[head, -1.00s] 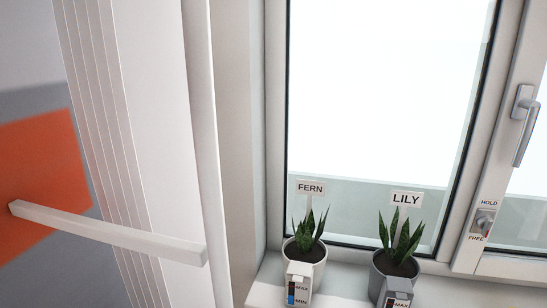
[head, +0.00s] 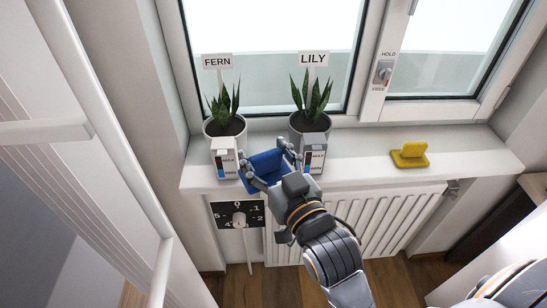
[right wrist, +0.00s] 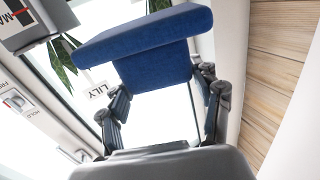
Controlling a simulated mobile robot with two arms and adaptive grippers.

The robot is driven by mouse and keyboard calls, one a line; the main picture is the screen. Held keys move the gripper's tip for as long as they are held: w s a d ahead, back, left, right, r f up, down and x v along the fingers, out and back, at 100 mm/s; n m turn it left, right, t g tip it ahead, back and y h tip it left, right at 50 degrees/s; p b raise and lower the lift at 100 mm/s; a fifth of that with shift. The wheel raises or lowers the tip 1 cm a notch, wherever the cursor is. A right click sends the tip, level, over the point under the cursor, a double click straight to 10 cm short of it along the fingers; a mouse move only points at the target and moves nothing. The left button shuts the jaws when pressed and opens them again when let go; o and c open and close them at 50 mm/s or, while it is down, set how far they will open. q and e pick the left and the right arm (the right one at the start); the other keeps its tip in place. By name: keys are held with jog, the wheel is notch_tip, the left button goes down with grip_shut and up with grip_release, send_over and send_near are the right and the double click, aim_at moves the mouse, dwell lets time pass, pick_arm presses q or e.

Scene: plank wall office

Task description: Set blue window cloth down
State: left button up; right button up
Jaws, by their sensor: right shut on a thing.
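The blue window cloth (head: 267,167) is a folded blue pad at the front edge of the white windowsill (head: 355,163), between the two potted plants. My right gripper (head: 271,168) is shut on it. In the right wrist view the cloth (right wrist: 150,50) sits between the fingers of my right gripper (right wrist: 162,95), its wider part beyond the fingertips. I cannot tell whether the cloth touches the sill. My left gripper is not in view.
The FERN pot (head: 225,133) and LILY pot (head: 310,128) stand close on either side, with level gauges in front. A yellow object (head: 410,154) lies on the sill to the right, with bare sill around it. A radiator (head: 380,220) and dial (head: 238,215) are below.

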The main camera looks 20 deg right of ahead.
jog(key=shift+w+d+f+b, duration=0.15)
jog(key=shift+w+f+b, duration=0.35)
jog(key=shift+b, duration=0.85)
jog(key=shift+w+d+f+b, duration=0.15)
jog(key=shift+w+b, duration=0.5)
jog(key=shift+b, duration=0.65)
jog(key=shift+w+d+f, duration=0.5)
jog(key=shift+w+f, duration=1.35)
jog(key=shift+w, duration=0.05)
jog(key=shift+w+d+f, duration=0.55)
jog(key=shift+w+f, duration=1.3)
jog(key=shift+f, duration=0.05)
jog(key=shift+w+d+f, duration=0.5)
jog(key=shift+w+f, duration=1.35)
jog(key=shift+w, duration=0.05)
jog(key=shift+f, duration=0.15)
jog(key=o, duration=1.2)
jog(key=shift+o, duration=0.2)
